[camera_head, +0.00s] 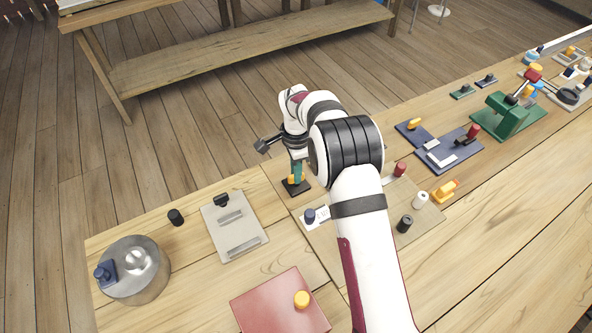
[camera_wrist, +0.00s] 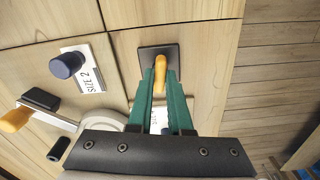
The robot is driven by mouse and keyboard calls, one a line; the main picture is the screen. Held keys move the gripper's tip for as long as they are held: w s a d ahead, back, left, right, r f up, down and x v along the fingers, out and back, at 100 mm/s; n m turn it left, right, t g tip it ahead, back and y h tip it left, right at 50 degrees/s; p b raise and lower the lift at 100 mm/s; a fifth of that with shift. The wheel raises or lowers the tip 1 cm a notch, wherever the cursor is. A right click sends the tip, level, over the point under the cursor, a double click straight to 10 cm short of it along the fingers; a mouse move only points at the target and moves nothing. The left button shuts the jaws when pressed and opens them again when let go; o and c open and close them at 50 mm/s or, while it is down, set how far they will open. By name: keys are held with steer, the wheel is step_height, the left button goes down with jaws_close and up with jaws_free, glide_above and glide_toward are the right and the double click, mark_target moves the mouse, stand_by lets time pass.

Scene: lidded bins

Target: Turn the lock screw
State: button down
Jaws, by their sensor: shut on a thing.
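The lock screw appears as a yellow bar handle (camera_wrist: 160,72) on a small black square plate (camera_wrist: 173,52). In the head view the yellow handle (camera_head: 291,180) shows low between my fingers, with its black plate (camera_head: 296,189) flat on the table. My gripper (camera_wrist: 160,80) points down with its green fingers on either side of the handle, shut on it. It also shows in the head view (camera_head: 297,174). The handle's lower part and any thread are hidden.
A blue knob on a white label plate (camera_head: 319,213) sits close by. Black and white cylinders (camera_head: 420,200) stand to the right. A grey panel (camera_head: 234,225), a metal drum (camera_head: 136,270) and a red box (camera_head: 280,303) are to the left and front.

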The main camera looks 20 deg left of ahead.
steer(key=shift+m, duration=0.8)
steer(key=c, duration=0.8)
jaws_free()
steer(key=shift+c, duration=0.2)
step_height(320, 180, up, 16)
steer(key=shift+f, duration=0.1)
